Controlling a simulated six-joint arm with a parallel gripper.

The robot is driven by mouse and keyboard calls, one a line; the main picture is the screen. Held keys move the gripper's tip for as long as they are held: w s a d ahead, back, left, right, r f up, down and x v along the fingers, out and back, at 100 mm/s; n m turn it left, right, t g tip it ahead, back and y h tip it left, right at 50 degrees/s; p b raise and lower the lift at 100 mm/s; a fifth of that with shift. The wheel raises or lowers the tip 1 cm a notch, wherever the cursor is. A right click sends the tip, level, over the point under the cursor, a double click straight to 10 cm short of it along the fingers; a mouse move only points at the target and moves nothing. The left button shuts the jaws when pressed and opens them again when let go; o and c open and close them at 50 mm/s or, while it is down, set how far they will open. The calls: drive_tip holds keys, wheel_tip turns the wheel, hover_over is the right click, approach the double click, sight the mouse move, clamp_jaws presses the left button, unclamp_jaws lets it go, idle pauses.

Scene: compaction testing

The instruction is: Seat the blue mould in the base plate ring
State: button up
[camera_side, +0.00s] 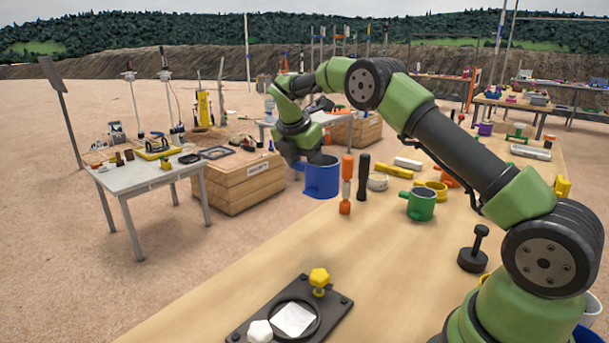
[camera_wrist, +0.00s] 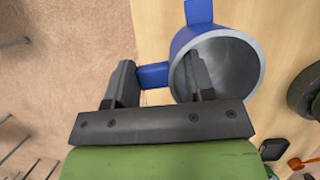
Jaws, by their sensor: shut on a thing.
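The blue mould (camera_side: 322,180) is an open-topped cylinder with side lugs. It hangs upright from my gripper (camera_side: 307,160) in the side view, apparently above the far-left edge of the wooden bench. In the wrist view, the mould (camera_wrist: 178,50) shows its grey hollow inside. My gripper (camera_wrist: 160,82) is shut on it, one finger inside the mouth and the other by the outer end of a lug. The black base plate (camera_side: 340,301) lies at the bench's near end. Its ring (camera_side: 317,327) surrounds a white square, with a yellow knob (camera_side: 319,280) and a white knob (camera_side: 259,331) beside it.
An orange-and-white tool (camera_side: 346,185) and a black rod (camera_side: 363,178) stand right of the mould. A green mould (camera_side: 421,204) and a black rammer (camera_side: 473,252) stand farther right. The bench (camera_side: 300,240) is clear between mould and base plate.

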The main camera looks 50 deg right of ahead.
drive_tip(key=shift+r, duration=1)
drive_tip(key=s+a+f+m+g, duration=0.1)
drive_tip(key=s+a+f+m, duration=0.2)
drive_tip(key=a, duration=0.3)
drive_tip(key=s+a+f+m+g+y, duration=0.1)
drive_tip(key=s+a+f+m, duration=0.1)
drive_tip(key=s+a+f, duration=0.3)
drive_tip(key=s+a+m+g, duration=0.1)
drive_tip(key=s+a+m, duration=0.15)
drive_tip(key=a, duration=0.35)
drive_tip(key=shift+m, duration=0.45)
drive_tip(key=shift+w+a+f, duration=0.1)
drive_tip(key=shift+w+f, duration=0.05)
drive_tip(key=shift+f, duration=1.65)
drive_tip(key=shift+w+a+f, duration=0.1)
drive_tip(key=shift+w+f, duration=0.05)
drive_tip(key=shift+f, duration=1.6)
drive_tip(key=shift+a+f+n, duration=0.15)
drive_tip(key=shift+f+n, duration=0.05)
drive_tip(key=shift+n, duration=0.2)
drive_tip(key=n, duration=0.1)
drive_tip(key=a+n+t, duration=0.1)
drive_tip(key=n, duration=0.1)
drive_tip(key=shift+w+h, duration=0.3)
drive_tip(key=shift+w, duration=0.05)
drive_tip(key=n, duration=0.1)
drive_tip(key=a+n+t, duration=0.1)
drive_tip(key=n, duration=0.1)
drive_tip(key=shift+w+a, duration=0.1)
drive_tip(key=shift+f, duration=0.15)
